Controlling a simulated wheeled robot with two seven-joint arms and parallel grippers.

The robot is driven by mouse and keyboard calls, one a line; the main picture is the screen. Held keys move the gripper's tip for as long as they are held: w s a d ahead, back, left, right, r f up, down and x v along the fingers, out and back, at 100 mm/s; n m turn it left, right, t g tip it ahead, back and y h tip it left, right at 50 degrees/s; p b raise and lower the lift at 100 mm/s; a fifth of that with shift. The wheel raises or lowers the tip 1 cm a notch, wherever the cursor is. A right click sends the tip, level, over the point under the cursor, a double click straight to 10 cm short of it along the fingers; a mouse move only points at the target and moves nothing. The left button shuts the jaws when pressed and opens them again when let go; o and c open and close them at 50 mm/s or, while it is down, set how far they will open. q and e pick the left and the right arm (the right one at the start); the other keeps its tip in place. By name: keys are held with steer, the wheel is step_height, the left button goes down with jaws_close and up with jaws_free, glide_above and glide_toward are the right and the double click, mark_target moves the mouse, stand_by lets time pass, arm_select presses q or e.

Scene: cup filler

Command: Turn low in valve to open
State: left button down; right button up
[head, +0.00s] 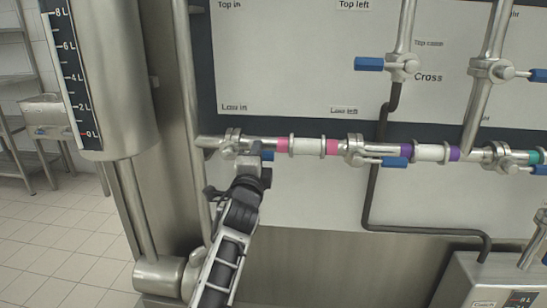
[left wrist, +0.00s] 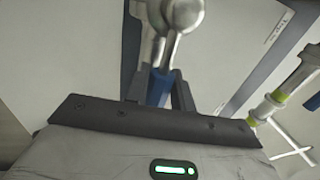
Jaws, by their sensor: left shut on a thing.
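The low in valve (head: 230,143) sits at the left end of the horizontal pipe, below the "Low in" label. Its blue handle (head: 266,176) shows just right of my left gripper (head: 253,160) in the head view. My left gripper is shut on this handle. In the left wrist view the blue handle (left wrist: 160,88) stands between the dark fingers of the gripper (left wrist: 158,92), with the metal valve body (left wrist: 178,18) above it. The gripper and arm hide part of the handle in the head view. My right gripper is not in view.
A second valve with a blue handle (head: 395,162) sits to the right on the same pipe. A cross valve with a blue handle (head: 369,64) is higher up. A tank with a litre scale (head: 72,75) stands at the left. A steel box (head: 480,280) is at lower right.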

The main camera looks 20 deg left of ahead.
arm_select(q)
steer(key=shift+r, duration=0.1)
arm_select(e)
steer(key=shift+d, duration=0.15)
arm_select(q)
steer(key=c, duration=1.2)
jaws_free()
steer(key=shift+c, duration=0.2)
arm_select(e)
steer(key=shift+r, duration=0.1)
